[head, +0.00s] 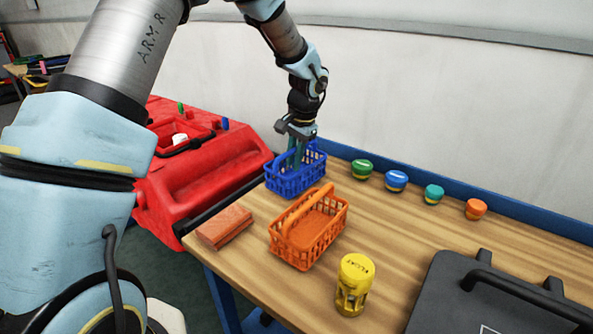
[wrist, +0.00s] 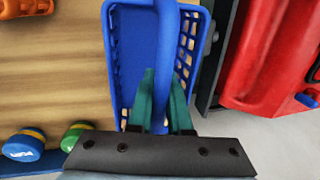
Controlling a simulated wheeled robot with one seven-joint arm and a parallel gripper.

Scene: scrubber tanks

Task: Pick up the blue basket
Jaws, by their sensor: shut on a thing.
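The blue basket (head: 285,181) is at the far left corner of the wooden table in the head view. My gripper (head: 296,158) is above it, pointing down, with its fingers at the basket's handle. In the wrist view the basket (wrist: 128,60) fills the middle, and its handle (wrist: 165,50) runs between the two green fingers of my gripper (wrist: 160,100). The fingers are shut on the handle. The basket looks upright and empty. Whether its base touches the table is hard to tell.
An orange basket (head: 308,235) stands just in front. A red-brown block (head: 225,227), a yellow float (head: 353,283) and a black case (head: 480,300) are on the table. Several coloured caps (head: 396,181) line the blue back rail. A red scrubber machine (head: 200,165) stands left.

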